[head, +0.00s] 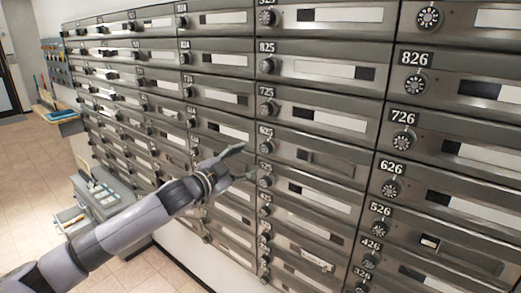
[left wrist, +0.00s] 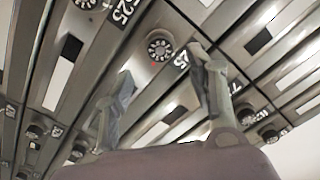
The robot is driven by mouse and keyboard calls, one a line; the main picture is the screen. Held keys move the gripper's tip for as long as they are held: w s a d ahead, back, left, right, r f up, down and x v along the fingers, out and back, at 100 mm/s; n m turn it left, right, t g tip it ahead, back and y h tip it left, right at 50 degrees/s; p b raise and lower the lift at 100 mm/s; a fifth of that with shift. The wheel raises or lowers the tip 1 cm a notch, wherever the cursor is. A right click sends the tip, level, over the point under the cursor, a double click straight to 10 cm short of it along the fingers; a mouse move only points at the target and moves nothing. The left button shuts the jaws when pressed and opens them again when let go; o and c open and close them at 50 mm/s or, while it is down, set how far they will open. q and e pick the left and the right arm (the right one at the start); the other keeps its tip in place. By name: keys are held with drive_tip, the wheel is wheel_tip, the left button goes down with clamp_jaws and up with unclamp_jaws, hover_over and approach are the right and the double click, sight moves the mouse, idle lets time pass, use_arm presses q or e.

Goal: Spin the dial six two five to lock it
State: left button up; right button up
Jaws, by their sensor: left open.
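The box labelled 625 (head: 318,158) is in the middle column of a grey mailbox wall in the head view. Its round black dial (head: 266,147) sits under the number plate. My left gripper (head: 249,160) is open and empty, just left of this dial, its fingers pointing at the wall. In the left wrist view the open fingers (left wrist: 163,72) flank a round dial (left wrist: 159,48) that shows beyond and between their tips. The plate by that dial ends in 25; its first digit is hidden by a finger. Contact cannot be told. My right gripper is out of view.
A grey cabinet (head: 103,197) stands on the tiled floor at the left. Open floor (head: 30,155) lies further left.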

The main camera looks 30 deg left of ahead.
sight(264, 150)
use_arm(q)
drive_tip(key=w, duration=0.2)
drive_tip(key=w+p, duration=0.1)
drive_tip(key=w, duration=0.1)
drive_tip(key=w+p, duration=0.1)
drive_tip(key=w, duration=0.1)
drive_tip(key=shift+w+d+r, duration=0.2)
drive_tip(key=shift+d, duration=0.05)
drive_tip(key=shift+w+d+f+p, duration=0.15)
drive_tip(key=shift+w+p, duration=0.15)
drive_tip(key=shift+w, duration=0.3)
drive_tip(key=c, duration=1.1)
drive_tip(key=shift+c, duration=0.2)
drive_tip(key=shift+m, duration=0.3)
drive_tip(key=m+p, duration=0.1)
drive_tip(key=m, duration=0.5)
drive_tip(key=shift+m+p, duration=0.3)
drive_tip(key=m+p, duration=0.1)
drive_tip(key=m, duration=0.5)
